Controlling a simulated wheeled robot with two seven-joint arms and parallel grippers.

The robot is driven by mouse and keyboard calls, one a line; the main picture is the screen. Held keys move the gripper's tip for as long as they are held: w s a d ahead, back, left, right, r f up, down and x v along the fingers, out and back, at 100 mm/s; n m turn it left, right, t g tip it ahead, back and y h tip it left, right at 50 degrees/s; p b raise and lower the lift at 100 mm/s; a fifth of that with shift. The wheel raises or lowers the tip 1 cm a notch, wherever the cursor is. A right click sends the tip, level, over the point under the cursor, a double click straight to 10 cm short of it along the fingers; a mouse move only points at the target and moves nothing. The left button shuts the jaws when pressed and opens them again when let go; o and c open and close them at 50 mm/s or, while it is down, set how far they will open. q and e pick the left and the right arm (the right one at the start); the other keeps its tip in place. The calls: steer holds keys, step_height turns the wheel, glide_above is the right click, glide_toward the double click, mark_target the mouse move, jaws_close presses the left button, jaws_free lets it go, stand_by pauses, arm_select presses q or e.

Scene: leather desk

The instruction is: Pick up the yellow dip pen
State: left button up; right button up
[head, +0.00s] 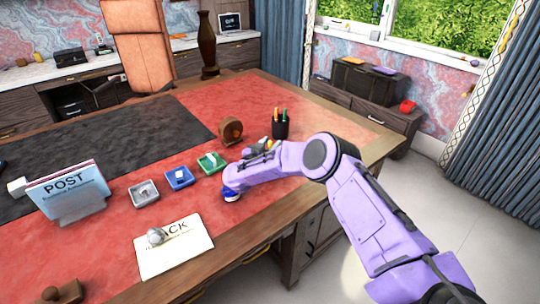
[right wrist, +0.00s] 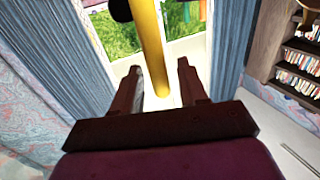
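The yellow dip pen (right wrist: 150,45) shows large in the right wrist view as a yellow shaft. It runs from the top edge down to between the two dark fingers of my right gripper (right wrist: 161,68). The fingers are apart, with gaps visible on both sides of the shaft. In the head view my right gripper (head: 262,147) is near the black pen cup, partly behind my purple forearm. A small bit of yellow shows there, too small to tell apart clearly. My left gripper is not in view.
The black pen cup (head: 281,130) holds several pencils. A round wooden item (head: 230,131) stands left of it. Green (head: 211,163), blue (head: 179,178) and grey (head: 144,193) trays line the red leather.

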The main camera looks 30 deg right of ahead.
jaws_close()
